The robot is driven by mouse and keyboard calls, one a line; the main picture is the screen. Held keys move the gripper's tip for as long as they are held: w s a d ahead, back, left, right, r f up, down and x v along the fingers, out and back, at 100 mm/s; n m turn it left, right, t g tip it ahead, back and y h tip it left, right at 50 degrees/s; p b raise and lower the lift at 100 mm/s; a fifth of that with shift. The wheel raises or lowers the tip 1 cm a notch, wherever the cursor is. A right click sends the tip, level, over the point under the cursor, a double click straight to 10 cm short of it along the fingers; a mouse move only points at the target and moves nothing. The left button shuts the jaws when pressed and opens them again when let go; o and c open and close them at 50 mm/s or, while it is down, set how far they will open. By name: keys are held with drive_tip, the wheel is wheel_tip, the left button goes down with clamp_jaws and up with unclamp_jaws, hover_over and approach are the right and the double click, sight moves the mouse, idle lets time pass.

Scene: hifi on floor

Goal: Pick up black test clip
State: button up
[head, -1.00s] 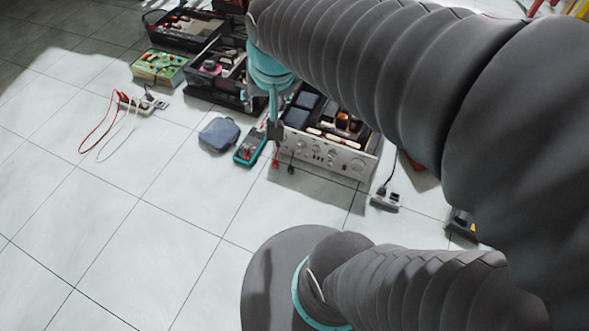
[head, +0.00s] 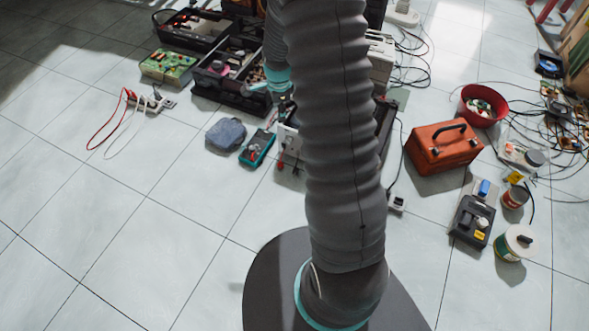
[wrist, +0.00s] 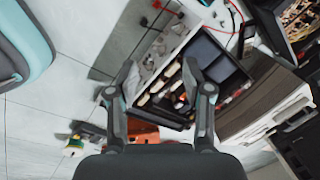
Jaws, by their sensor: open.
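In the wrist view a small dark clip (wrist: 145,21) shows at the top, near the red clip (wrist: 157,5). My gripper (wrist: 160,72) is open and empty. In the wrist view its fingers spread over the hifi's open interior (wrist: 215,60), with the clips beyond the fingertips. In the head view my arm hides the gripper and most of the hifi.
A teal multimeter (head: 257,148) and a grey-blue pouch (head: 226,134) lie left of the clips. An open black toolbox (head: 232,92) stands behind. An orange case (head: 443,147) and a red bowl (head: 482,106) stand right. The floor at front left is clear.

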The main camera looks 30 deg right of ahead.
wheel_tip(320, 180, down, 12)
drive_tip(key=d+m+g, duration=0.1)
drive_tip(key=d+m, duration=0.2)
drive_tip(key=m, duration=0.5)
hover_over(296, 170)
wheel_tip(296, 170, down, 11)
drive_tip(key=shift+g, duration=0.3)
drive_tip(key=f, duration=0.7)
drive_tip(key=shift+a+f, duration=0.3)
drive_tip(key=shift+f, duration=0.05)
drive_tip(key=shift+d+f, duration=0.15)
drive_tip(key=shift+f, duration=1.45)
drive_tip(key=shift+d+f, duration=0.1)
drive_tip(key=shift+f, duration=1.5)
clamp_jaws()
